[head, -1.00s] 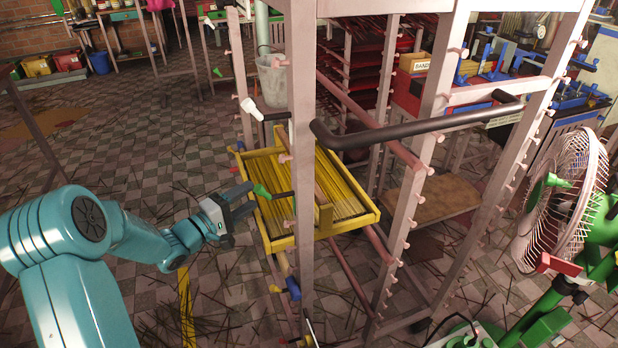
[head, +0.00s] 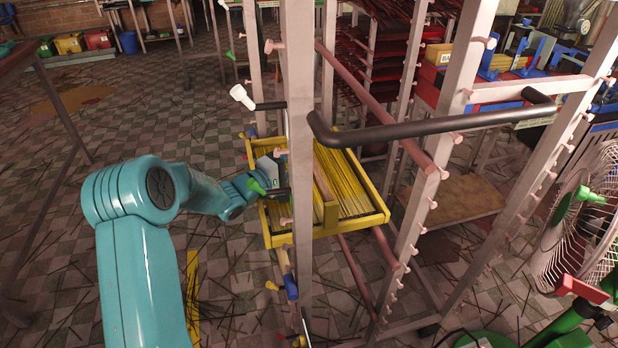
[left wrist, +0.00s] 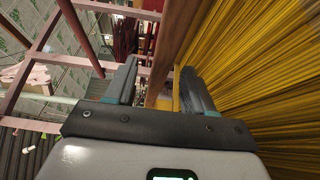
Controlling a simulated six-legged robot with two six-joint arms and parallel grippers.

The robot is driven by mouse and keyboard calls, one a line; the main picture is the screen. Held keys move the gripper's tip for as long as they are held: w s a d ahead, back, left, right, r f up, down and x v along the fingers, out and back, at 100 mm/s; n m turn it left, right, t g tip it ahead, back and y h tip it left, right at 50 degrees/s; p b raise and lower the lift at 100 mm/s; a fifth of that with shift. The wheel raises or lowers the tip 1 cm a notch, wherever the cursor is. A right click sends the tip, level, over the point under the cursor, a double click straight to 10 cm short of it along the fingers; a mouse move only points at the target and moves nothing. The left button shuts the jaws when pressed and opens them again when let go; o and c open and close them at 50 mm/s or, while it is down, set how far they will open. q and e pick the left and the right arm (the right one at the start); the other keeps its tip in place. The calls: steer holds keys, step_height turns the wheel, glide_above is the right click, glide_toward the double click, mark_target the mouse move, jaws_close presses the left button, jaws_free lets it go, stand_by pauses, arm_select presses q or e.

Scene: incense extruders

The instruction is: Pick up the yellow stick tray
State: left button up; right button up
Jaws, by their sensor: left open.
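The yellow stick tray (head: 352,225) is full of thin yellow sticks and rests in a pale metal rack. My left gripper (head: 281,178) is at the tray's left side, partly hidden by a rack post. In the left wrist view its two fingers (left wrist: 157,66) are apart, with a brown bar and a thin yellow edge between them. The yellow sticks (left wrist: 262,75) lie to the right of the right finger. I cannot tell whether the fingers touch the tray. My right gripper is out of view.
The rack's upright post (head: 301,130) stands in front of the tray, and a black handle bar (head: 430,128) crosses above it. A fan (head: 585,225) stands at the right. Open tiled floor lies to the left.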

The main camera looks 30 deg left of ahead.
arm_select(q)
steer(key=b+x, duration=0.1)
steer(key=x, duration=0.5)
steer(key=shift+f, duration=0.15)
jaws_close()
